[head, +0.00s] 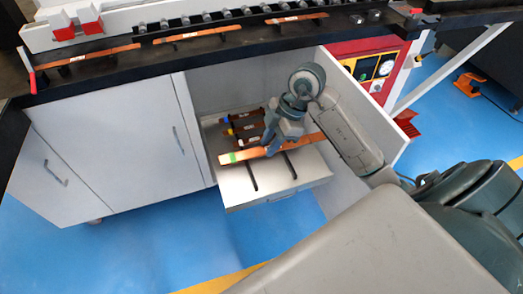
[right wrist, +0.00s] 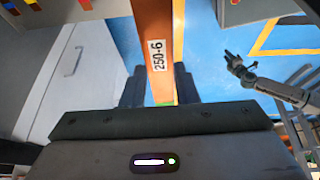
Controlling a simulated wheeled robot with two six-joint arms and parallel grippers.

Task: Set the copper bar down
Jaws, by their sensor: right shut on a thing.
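My right gripper (head: 270,151) is shut on the bar from above. In the right wrist view the bar (right wrist: 155,45) runs between the two dark fingers and carries a "250-6" label. Whether the bar touches the black strips (head: 251,177) on the shelf cannot be told. Another gripper (right wrist: 236,65), apparently my left, shows small at the right wrist view's right; its opening is unclear.
Several dark pieces with coloured ends (head: 240,130) lie deeper on the shelf. A white cabinet door (head: 110,140) is at left and a red control panel (head: 375,68) at right. Copper bars (head: 190,35) lie along the black bench above.

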